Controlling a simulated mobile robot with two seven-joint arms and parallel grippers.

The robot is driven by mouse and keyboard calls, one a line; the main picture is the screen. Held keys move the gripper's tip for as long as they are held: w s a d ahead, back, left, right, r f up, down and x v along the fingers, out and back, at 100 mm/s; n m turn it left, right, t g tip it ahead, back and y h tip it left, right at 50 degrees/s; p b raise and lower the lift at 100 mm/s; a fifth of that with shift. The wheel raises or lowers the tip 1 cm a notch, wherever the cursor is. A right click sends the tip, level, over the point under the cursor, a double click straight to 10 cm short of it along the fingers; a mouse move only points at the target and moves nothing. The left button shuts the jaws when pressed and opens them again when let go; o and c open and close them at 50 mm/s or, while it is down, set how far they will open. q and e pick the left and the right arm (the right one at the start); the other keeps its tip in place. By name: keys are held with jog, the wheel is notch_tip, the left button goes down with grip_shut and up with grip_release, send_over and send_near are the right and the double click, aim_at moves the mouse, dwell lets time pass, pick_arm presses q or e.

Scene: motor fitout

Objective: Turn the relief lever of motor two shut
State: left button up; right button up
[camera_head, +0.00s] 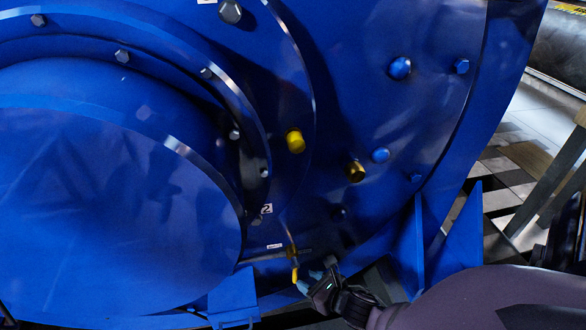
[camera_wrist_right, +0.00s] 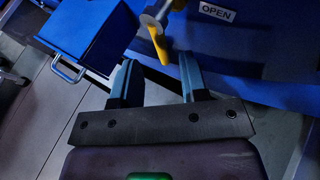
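The big blue motor (camera_head: 380,110) fills most of the head view and carries a "2" label (camera_head: 266,209). Its relief lever (camera_head: 294,273) is a small yellow handle low on the motor, hanging down from a metal fitting. In the right wrist view the yellow lever (camera_wrist_right: 158,45) points down toward the gap between my fingers. My right gripper (camera_head: 311,281) is open beside the lever in the head view; its two blue-grey fingers (camera_wrist_right: 157,65) stand apart in the wrist view. Whether either finger touches the lever cannot be told. My left gripper is not in view.
An "OPEN" label (camera_wrist_right: 216,12) sits right of the lever. A blue box with a metal handle (camera_wrist_right: 95,35) stands to the left in the wrist view. A blue support rib (camera_head: 418,245) rises right of my gripper. Yellow (camera_head: 295,141) and brass (camera_head: 355,171) plugs protrude above.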

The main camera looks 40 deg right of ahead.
aim_at(295, 273)
jog(key=shift+b+x, duration=0.6)
jog(key=shift+x, duration=2.4)
grip_shut()
jog(key=shift+f, duration=0.1)
